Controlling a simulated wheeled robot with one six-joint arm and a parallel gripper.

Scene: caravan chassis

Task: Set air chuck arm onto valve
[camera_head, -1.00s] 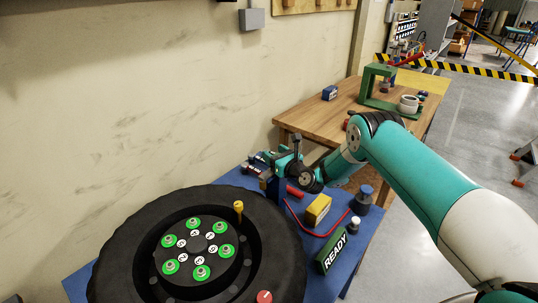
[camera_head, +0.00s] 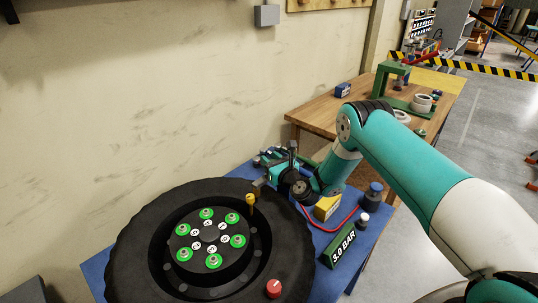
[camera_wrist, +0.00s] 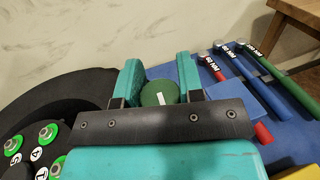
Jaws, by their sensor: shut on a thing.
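My gripper (camera_head: 272,174) is over the right rim of the black tyre (camera_head: 135,238), beside a yellow upright stem (camera_head: 250,205) on the wheel, which looks like the valve. In the wrist view, a round green part with a white mark (camera_wrist: 158,94) sits between the two teal fingers. It seems to be part of the air chuck arm, and the fingers are shut on it. A small grey piece (camera_head: 260,183) reaches from the gripper towards the top of the yellow stem. I cannot tell whether they touch. A red hose (camera_head: 318,225) runs across the blue bench.
A green display (camera_head: 345,246) reads "3.0 BAR". A yellow box (camera_head: 327,207) and a blue-topped canister (camera_head: 373,197) stand on the blue bench (camera_head: 303,268). Torque wrenches (camera_wrist: 240,70) lie at the right. A red cap (camera_head: 274,289) shows at the tyre's front. A wooden table (camera_head: 325,110) stands behind.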

